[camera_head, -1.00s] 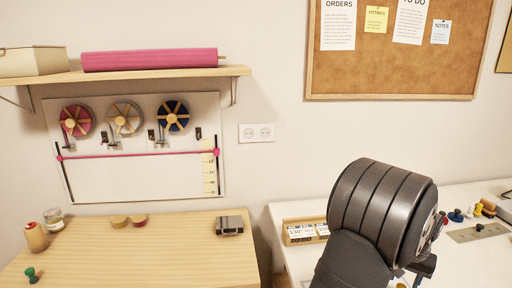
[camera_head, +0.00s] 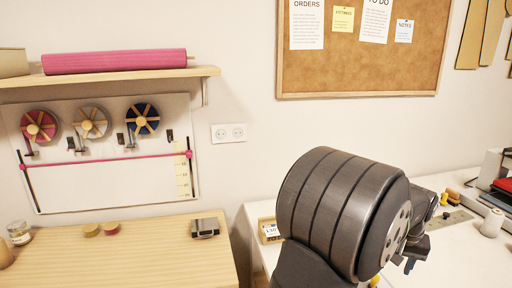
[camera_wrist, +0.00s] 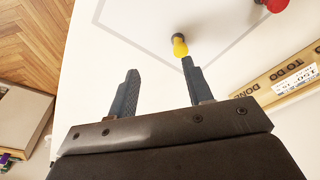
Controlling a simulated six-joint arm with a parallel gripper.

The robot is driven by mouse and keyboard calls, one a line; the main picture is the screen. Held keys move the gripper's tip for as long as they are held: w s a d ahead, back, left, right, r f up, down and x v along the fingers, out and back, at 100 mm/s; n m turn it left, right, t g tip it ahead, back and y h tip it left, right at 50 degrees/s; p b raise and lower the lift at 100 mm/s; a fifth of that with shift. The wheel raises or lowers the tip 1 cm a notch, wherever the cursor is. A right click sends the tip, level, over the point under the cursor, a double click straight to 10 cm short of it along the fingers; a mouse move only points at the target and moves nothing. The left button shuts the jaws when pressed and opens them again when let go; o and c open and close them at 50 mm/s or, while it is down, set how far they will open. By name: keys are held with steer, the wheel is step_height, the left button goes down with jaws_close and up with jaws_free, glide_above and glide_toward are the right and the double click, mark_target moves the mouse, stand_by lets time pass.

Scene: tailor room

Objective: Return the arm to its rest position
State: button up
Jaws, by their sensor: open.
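My gripper (camera_wrist: 158,85) is open in the wrist view, its two dark fingers apart with nothing between them. It is above a white table (camera_wrist: 110,45). A yellow peg-like piece (camera_wrist: 180,46) is just beyond the tip of the right finger; I cannot tell whether they touch. In the head view my dark arm fills the lower right middle and hides much of the white table (camera_head: 450,262). Only a small part of my gripper shows there, at the arm's right side.
A wooden tray with labels (camera_wrist: 285,82) lies right of the fingers, near a red piece (camera_wrist: 275,5). A wooden table (camera_head: 150,255) stands left, with a small metal box (camera_head: 205,227). A machine with a red part (camera_head: 497,190) stands at the far right.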

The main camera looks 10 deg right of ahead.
steer(key=w+a+n, duration=0.2)
steer(key=w+a, duration=0.5)
steer(key=w, duration=0.3)
steer(key=w+a+n, duration=0.2)
steer(key=w+a, duration=0.6)
steer(key=w, duration=0.2)
steer(key=w+a+n+y, duration=0.1)
steer(key=w+a+n, duration=0.1)
steer(key=w+a, duration=0.6)
steer(key=shift+w+f+n, duration=0.1)
steer(key=shift+w+n, duration=0.3)
steer(key=shift+w, duration=0.85)
steer(key=w+a+n, duration=0.2)
steer(key=w+a, duration=0.4)
steer(key=a, duration=0.5)
steer(key=shift+f, duration=0.1)
steer(key=s+d+m, duration=0.1)
steer(key=s+d, duration=0.4)
steer(key=d, duration=0.4)
steer(key=s+d+m, duration=0.2)
steer(key=s+d, duration=0.4)
steer(key=d, duration=0.3)
steer(key=shift+s+r, duration=0.2)
steer(key=shift+s, duration=0.1)
